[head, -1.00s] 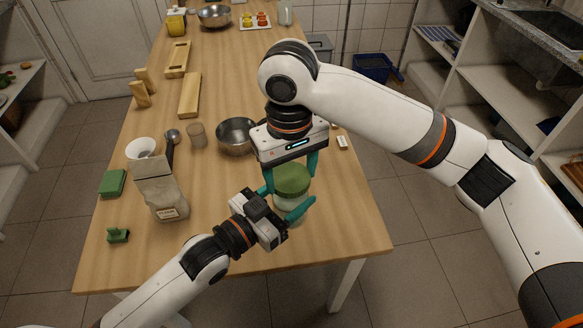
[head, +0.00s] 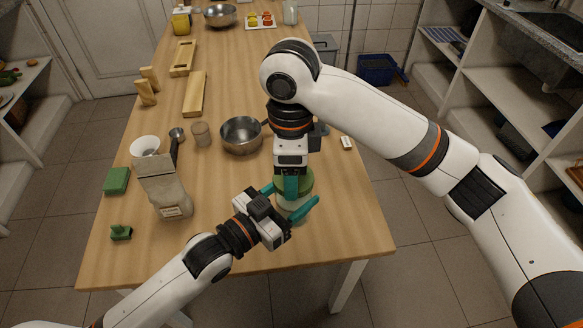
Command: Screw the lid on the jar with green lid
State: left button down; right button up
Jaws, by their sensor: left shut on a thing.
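The jar (head: 288,209) stands upright near the right front of the wooden table, with the green lid (head: 306,182) on top of it. My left gripper (head: 293,196) comes in from the front left and is shut on the jar's body, one teal finger on either side. My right gripper (head: 291,186) points straight down from above at the lid. One of its fingers shows in front of the lid; the other is hidden behind, so its grip on the lid cannot be seen. Whether the lid is fully seated cannot be told.
A metal bowl (head: 241,136) stands close behind the grippers on the left. The table's right front corner is clear.

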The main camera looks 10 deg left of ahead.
jog(key=shift+w+r+m, duration=0.1)
jog(key=shift+m, duration=0.5)
jog(key=o, duration=1)
jog(key=shift+c, duration=0.2)
jog(key=shift+c, duration=0.3)
